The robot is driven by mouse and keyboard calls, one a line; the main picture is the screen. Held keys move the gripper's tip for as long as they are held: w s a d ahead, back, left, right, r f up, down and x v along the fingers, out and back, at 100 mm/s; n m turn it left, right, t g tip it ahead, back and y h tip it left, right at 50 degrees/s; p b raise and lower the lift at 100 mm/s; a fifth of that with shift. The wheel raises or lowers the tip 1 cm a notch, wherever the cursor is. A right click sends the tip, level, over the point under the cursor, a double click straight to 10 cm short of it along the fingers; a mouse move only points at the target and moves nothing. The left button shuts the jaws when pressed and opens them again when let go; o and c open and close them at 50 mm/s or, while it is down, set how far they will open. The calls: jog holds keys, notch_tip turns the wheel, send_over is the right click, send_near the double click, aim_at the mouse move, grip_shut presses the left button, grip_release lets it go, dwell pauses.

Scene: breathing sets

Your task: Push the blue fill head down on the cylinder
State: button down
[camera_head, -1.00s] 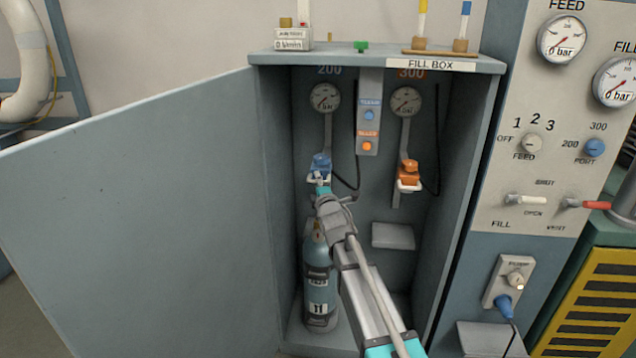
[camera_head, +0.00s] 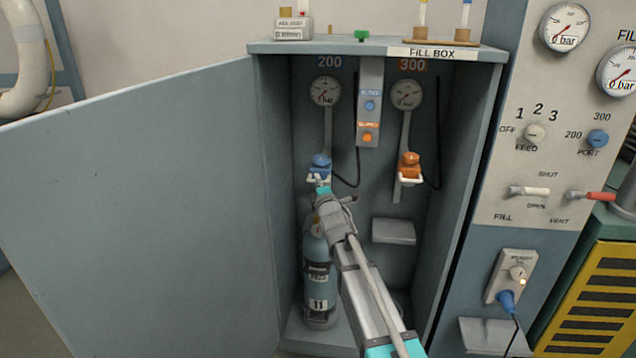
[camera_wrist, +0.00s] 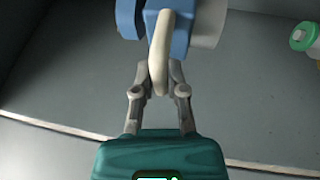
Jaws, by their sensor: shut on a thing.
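The blue fill head (camera_head: 320,161) hangs inside the open fill box on the left, below the 200 gauge. The cylinder (camera_head: 317,281), blue-grey and marked 11, stands upright on the box floor beneath it. My gripper (camera_head: 321,189) is just below the head, in front of the cylinder's top. In the wrist view my gripper (camera_wrist: 159,86) is shut on the cream-coloured loop handle (camera_wrist: 158,62) of the blue head (camera_wrist: 180,25). My gripper and arm partly hide the cylinder's top, so I cannot tell whether the head touches the valve.
An orange fill head (camera_head: 409,164) hangs to the right under the 300 gauge. A grey ledge (camera_head: 393,231) is on the back wall. The wide-open door (camera_head: 140,210) lies left, and the control panel (camera_head: 545,150) stands right. A green-topped thing (camera_wrist: 305,36) shows in the wrist view.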

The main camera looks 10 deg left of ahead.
notch_tip(320, 180, down, 11)
jog(key=b, duration=1)
jog(key=shift+s, duration=0.1)
jog(key=c, duration=1.1)
grip_release()
jog(key=shift+c, duration=0.2)
jog(key=o, duration=0.4)
jog(key=shift+f, duration=0.1)
jog(key=shift+o, duration=0.4)
jog(key=shift+r, duration=0.2)
